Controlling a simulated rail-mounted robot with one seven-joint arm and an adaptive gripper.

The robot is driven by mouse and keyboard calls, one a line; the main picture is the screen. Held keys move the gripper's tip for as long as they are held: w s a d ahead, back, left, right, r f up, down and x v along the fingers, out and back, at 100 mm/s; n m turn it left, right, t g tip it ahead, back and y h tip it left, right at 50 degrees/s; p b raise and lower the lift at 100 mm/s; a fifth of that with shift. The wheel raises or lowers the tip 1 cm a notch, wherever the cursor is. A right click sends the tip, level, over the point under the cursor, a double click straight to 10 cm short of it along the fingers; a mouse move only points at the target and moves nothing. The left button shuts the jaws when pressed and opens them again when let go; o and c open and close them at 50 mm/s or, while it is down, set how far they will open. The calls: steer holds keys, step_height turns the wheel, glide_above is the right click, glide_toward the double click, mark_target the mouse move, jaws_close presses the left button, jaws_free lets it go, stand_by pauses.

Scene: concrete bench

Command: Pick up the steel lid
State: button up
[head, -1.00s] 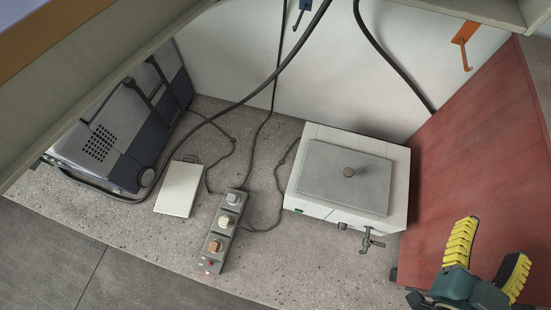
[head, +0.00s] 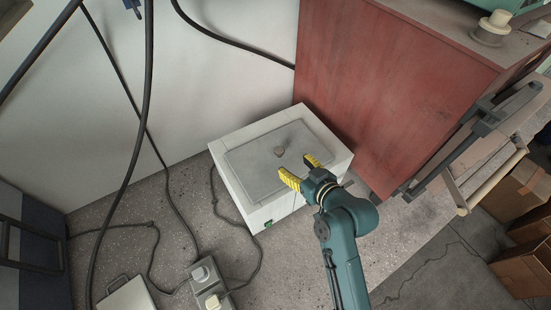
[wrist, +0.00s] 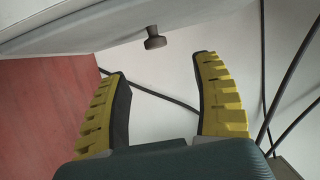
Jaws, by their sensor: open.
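The steel lid (head: 262,172) is a flat grey plate with a small round knob (head: 279,151), lying on top of a white box-shaped unit (head: 250,208). My gripper (head: 301,170) is open and empty, with yellow padded fingers over or near the lid's right front part, short of the knob. In the wrist view my gripper (wrist: 163,85) shows its two fingers spread apart. The knob (wrist: 154,38) appears beyond the fingertips, between them and not touching.
A red panel (head: 385,85) stands close to the right of the unit. Power sockets (head: 207,283) and cables lie on the bench to the left. Black cables (head: 140,130) hang in front of the white back wall. Cardboard boxes (head: 522,195) are at the far right.

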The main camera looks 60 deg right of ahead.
mark_target(281, 152)
steer(key=x, duration=0.5)
steer(key=shift+w+b, duration=0.1)
steer(key=shift+b, duration=0.2)
steer(key=x, duration=0.2)
steer(key=b+x, duration=0.1)
steer(key=x, duration=0.2)
steer(key=shift+d+f, duration=0.2)
steer(key=shift+d, duration=0.2)
steer(key=shift+c, duration=0.3)
jaws_close()
steer(key=shift+r, duration=0.15)
